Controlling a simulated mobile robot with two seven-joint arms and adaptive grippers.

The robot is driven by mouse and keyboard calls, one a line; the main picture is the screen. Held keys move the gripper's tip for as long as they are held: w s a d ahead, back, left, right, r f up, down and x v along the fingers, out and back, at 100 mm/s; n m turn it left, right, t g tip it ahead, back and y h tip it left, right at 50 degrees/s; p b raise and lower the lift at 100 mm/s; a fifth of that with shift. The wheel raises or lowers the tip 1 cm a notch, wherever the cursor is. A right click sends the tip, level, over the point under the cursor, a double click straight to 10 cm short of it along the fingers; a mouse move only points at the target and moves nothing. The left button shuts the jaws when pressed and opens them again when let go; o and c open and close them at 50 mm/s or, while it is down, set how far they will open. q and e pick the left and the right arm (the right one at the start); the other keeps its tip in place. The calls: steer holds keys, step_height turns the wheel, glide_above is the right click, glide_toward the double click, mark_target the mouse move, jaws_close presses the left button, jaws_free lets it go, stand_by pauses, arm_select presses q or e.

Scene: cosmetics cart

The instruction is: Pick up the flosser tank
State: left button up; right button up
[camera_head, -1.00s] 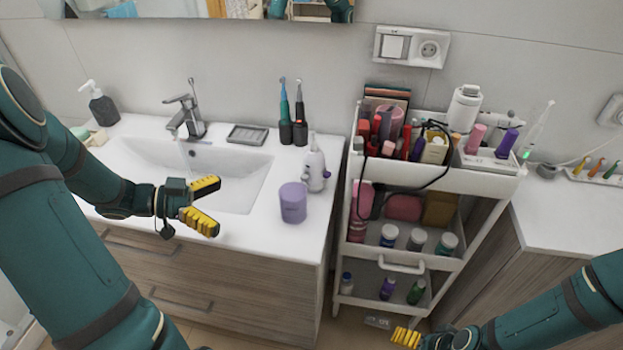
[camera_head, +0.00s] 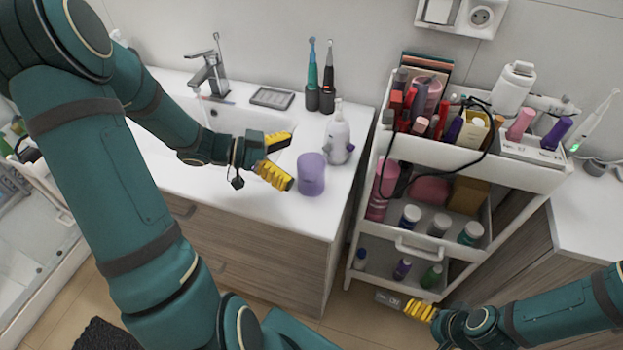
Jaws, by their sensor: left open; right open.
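A purple rounded container (camera_head: 311,174), which looks like the flosser tank, stands upright on the white counter, right of the sink. A white bottle-shaped body with purple parts (camera_head: 338,138) stands just behind it. My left gripper (camera_head: 285,160) is open, with yellow fingertips pointing right. It is just left of the purple container, with no visible grip on it. My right gripper (camera_head: 412,308) is low, in front of the cart's bottom shelf, and appears empty. Its far finger is partly hidden.
The white cart (camera_head: 520,176) beside the counter is crowded with bottles and tubes. Two electric toothbrushes (camera_head: 320,98) and a soap dish (camera_head: 272,97) stand behind the sink. A faucet (camera_head: 208,75) rises at the back. The counter front near the purple container is clear.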

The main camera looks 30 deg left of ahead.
mark_target(325, 166)
arm_select(q)
steer(key=x, duration=0.1)
steer(key=b+x, duration=0.1)
steer(key=x, duration=0.1)
steer(key=shift+w+f, duration=0.4)
steer(key=shift+w+d+f, duration=0.1)
steer(key=shift+w+d, duration=0.25)
steer(key=shift+d, duration=0.25)
steer(key=shift+c, duration=0.3)
steer(key=c, duration=1.3)
